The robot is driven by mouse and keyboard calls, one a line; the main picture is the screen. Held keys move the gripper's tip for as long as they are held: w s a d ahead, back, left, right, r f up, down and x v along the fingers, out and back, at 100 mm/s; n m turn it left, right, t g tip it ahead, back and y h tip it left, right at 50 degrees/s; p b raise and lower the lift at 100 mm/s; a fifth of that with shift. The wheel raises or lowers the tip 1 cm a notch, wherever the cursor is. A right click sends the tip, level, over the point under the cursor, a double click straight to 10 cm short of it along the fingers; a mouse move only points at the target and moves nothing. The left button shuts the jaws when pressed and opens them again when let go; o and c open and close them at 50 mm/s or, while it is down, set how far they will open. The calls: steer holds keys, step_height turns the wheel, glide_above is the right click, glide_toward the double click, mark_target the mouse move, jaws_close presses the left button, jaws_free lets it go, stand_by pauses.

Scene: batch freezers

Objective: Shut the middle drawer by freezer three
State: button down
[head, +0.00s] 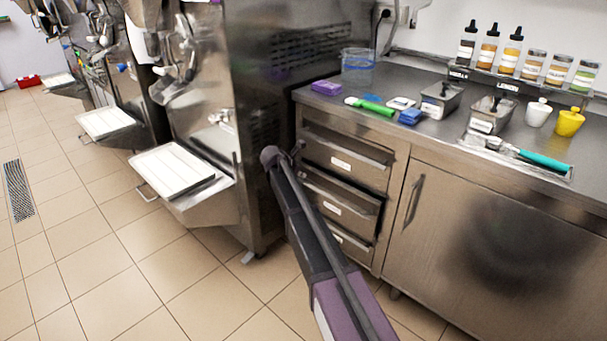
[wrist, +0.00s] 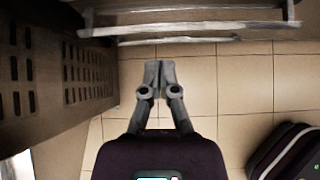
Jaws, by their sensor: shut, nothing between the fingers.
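The middle drawer (head: 338,205) is in the steel cabinet to the right of the nearest freezer (head: 260,60). A dark gap shows above its front, and it seems to stand slightly out. The top drawer (head: 345,160) and the bottom drawer (head: 350,245) are above and below it. My arm crosses in front of the left ends of the drawers, and the gripper cannot be made out in the head view. In the wrist view my gripper (wrist: 159,75) is shut and empty above the floor, fingertips short of a drawer's handle bar (wrist: 190,30).
The freezer's vented side (wrist: 60,75) is close on the left in the wrist view. Its white tray (head: 172,172) juts out at left. A cupboard door (head: 480,240) is right of the drawers. The counter (head: 420,130) holds tubs and tools.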

steer(key=c, duration=0.7)
jaws_free()
steer(key=shift+f, duration=0.15)
steer(key=shift+o, duration=0.9)
steer(key=shift+s+d+f+m+b, duration=0.1)
steer(key=shift+f+m+b, duration=0.15)
steer(key=shift+b, duration=0.25)
steer(key=m+t+h+b, duration=0.35)
steer(key=m+b, duration=0.65)
steer(key=b, duration=0.5)
glide_toward(326, 196)
steer(key=a, duration=0.2)
steer(key=s+f+m+h+b, duration=0.1)
steer(key=m+b, duration=0.1)
steer(key=b, duration=0.1)
steer(key=f+m+t+h+b, duration=0.1)
steer(key=m+b, duration=0.2)
steer(key=s+f+m+t+h+b, duration=0.1)
steer(key=m+b, duration=0.1)
steer(key=b, duration=0.2)
steer(key=shift+s+a+f+m+t, duration=0.25)
steer(key=shift+s+a+f+m, duration=0.05)
steer(key=shift+a+m, duration=0.1)
steer(key=x, duration=1.4)
